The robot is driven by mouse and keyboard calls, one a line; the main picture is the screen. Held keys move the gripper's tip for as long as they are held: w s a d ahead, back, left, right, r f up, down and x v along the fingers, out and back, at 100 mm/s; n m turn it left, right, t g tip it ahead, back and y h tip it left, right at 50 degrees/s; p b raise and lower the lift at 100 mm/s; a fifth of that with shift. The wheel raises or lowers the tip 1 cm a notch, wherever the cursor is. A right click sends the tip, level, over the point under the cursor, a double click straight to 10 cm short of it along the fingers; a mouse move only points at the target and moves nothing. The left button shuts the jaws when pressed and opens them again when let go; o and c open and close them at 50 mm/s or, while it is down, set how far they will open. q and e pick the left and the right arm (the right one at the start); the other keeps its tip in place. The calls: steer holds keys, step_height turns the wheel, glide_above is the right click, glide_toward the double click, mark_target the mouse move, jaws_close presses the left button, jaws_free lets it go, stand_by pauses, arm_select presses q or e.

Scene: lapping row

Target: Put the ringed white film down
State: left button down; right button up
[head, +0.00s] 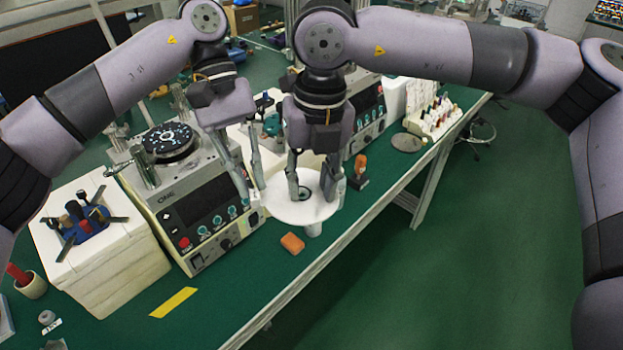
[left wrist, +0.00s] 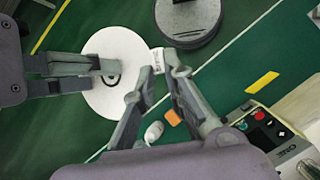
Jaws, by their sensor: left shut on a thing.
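The ringed white film (head: 287,212) is a flat white disc with a dark ring near its middle. It hangs roughly level above the green bench, near its front edge. My left gripper (head: 255,203) is shut on a small white lettered tab at the film's rim, which the left wrist view (left wrist: 158,58) shows between the fingertips. My right gripper (head: 311,196) is over the film with its fingers apart, near the ring. In the left wrist view the film (left wrist: 128,45) is partly hidden by the right gripper. I cannot tell whether the right fingers touch it.
A white bottle (head: 313,231) stands partly under the film. An orange block (head: 292,243) and yellow strip (head: 173,302) lie on the bench. A lapping machine (head: 205,220) stands left, beside a white box (head: 120,268).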

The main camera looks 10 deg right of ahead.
jaws_close()
stand_by(0.4)
steer(key=c, duration=0.6)
jaws_free()
steer(key=shift+c, duration=0.2)
steer(key=o, duration=2.2)
steer(key=shift+c, duration=0.2)
